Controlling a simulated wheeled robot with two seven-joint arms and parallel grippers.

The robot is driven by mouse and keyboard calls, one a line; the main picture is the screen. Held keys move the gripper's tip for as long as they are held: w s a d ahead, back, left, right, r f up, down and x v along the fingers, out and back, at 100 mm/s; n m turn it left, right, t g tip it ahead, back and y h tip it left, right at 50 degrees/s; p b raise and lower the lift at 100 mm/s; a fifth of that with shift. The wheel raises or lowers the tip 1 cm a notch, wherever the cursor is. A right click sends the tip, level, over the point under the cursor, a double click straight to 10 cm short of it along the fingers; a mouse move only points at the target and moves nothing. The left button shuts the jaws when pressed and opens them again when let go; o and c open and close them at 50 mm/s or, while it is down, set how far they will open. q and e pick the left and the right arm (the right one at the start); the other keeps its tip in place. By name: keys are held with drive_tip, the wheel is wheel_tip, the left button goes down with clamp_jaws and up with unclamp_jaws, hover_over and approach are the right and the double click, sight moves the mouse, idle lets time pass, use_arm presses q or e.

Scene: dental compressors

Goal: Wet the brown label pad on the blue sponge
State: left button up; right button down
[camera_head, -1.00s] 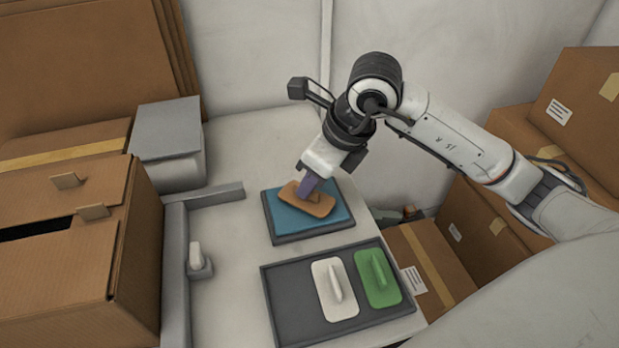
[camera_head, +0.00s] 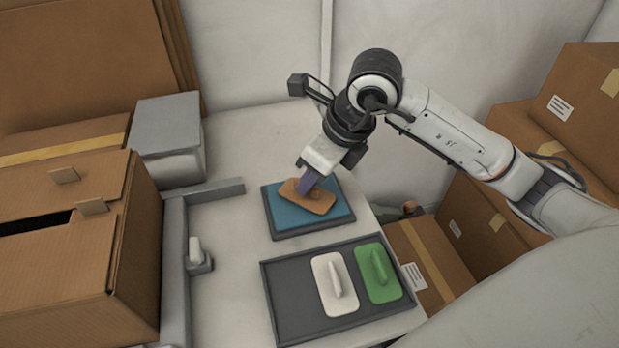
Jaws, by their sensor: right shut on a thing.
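The brown label pad (camera_head: 318,206) is a small rounded block over the blue sponge (camera_head: 288,218), which lies in a dark square tray (camera_head: 301,234) on the white table. My right gripper (camera_head: 309,183) points down and is shut on the pad's top. The pad looks flat against the sponge, but I cannot tell how firmly it touches. The gripper hides part of the sponge's far side. My left gripper is not in view.
A dark tray (camera_head: 296,295) in front holds a white pad (camera_head: 334,285) and a green pad (camera_head: 378,273). A large open cardboard box (camera_head: 75,262) stands at left, beside a grey rail (camera_head: 174,262). More boxes (camera_head: 442,262) stand at right.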

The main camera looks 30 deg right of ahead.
drive_tip(key=shift+f+b, duration=0.45)
idle(1.5)
drive_tip(key=shift+s, duration=0.1)
drive_tip(key=shift+r+p, duration=2.4)
drive_tip(key=shift+r, duration=1.25)
drive_tip(key=shift+f, duration=0.1)
